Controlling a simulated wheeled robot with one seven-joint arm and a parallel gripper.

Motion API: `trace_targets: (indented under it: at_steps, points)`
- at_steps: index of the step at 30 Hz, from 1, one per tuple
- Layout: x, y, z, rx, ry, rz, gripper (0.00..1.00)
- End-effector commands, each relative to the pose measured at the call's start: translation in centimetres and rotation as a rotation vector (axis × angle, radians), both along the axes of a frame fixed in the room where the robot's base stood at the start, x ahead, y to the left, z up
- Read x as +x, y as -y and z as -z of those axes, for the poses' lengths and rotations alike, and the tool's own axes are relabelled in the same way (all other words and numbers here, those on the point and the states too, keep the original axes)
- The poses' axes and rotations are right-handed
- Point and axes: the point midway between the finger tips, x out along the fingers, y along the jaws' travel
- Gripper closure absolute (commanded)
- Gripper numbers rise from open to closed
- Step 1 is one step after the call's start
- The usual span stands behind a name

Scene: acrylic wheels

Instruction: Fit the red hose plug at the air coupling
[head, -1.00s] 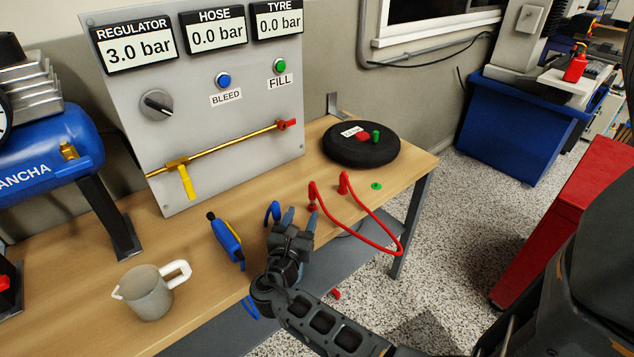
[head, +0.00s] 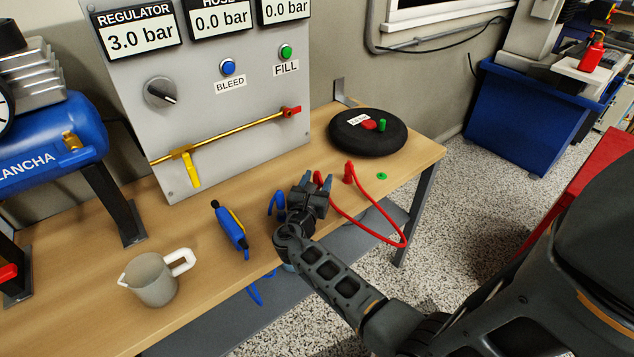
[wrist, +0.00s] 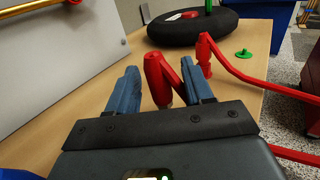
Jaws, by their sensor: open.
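The red hose (head: 389,238) loops off the bench's right part, with one red end fitting (head: 347,173) standing on the bench. Its other end, the red plug (wrist: 157,78), stands between my fingers in the wrist view and is mostly hidden by my gripper in the head view. My gripper (wrist: 160,68) is open, with a finger on each side of the plug and gaps visible. A brass pipe (head: 235,133) with a yellow lever (head: 191,170) runs across the grey panel, ending in a red fitting (head: 291,111). I cannot tell whether that is the air coupling.
A black tyre (head: 368,145) lies behind the hose, with a green disc (head: 381,176) in front. A blue tool (head: 230,230) and a jug (head: 153,281) are left of my gripper. The grey panel (head: 130,110) stands behind. Bare bench (head: 195,225) lies between jug and panel.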

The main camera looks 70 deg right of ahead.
Motion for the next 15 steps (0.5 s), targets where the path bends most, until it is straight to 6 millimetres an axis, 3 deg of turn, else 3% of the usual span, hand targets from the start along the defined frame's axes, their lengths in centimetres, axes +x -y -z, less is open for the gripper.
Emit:
trace_targets:
  at_steps: [5, 15]
  points:
    - [0.02, -0.02, 0.01, 0.0, 0.0, 0.0, 0.51]
    - [0.03, -0.05, 0.0, 0.0, 0.0, -0.001, 0.84]
